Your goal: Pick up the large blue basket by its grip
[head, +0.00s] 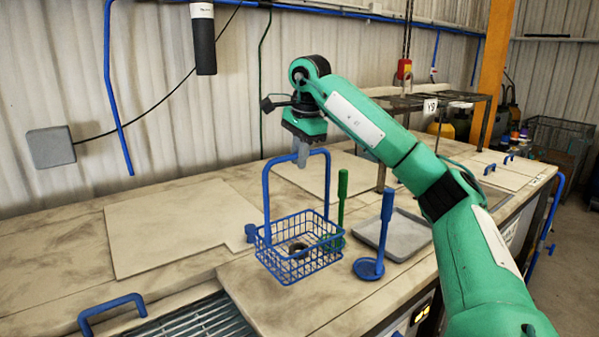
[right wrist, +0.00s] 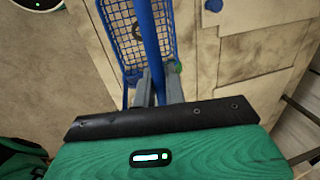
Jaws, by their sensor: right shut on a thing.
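The large blue basket (head: 297,268) is a wire-mesh basket with a tall hoop handle, upright at the front of the worktop. A dark ring-shaped part (head: 298,249) lies inside it. My right gripper (head: 302,157) points down over the basket, shut on the top bar of its grip (head: 325,180). In the right wrist view the blue grip (right wrist: 148,45) runs between the fingers (right wrist: 157,92), with the basket mesh (right wrist: 125,48) below. I cannot tell whether the basket's bottom touches the worktop. My left gripper is not in view.
A blue long-handled dipper (head: 386,215) and a green-handled tool (head: 342,195) stand close to the basket's right. A grey tray (head: 405,236) lies beyond them. A flat pale lid (head: 175,225) is at left, with a blue handle (head: 110,308) and slatted grate (head: 195,322) in front.

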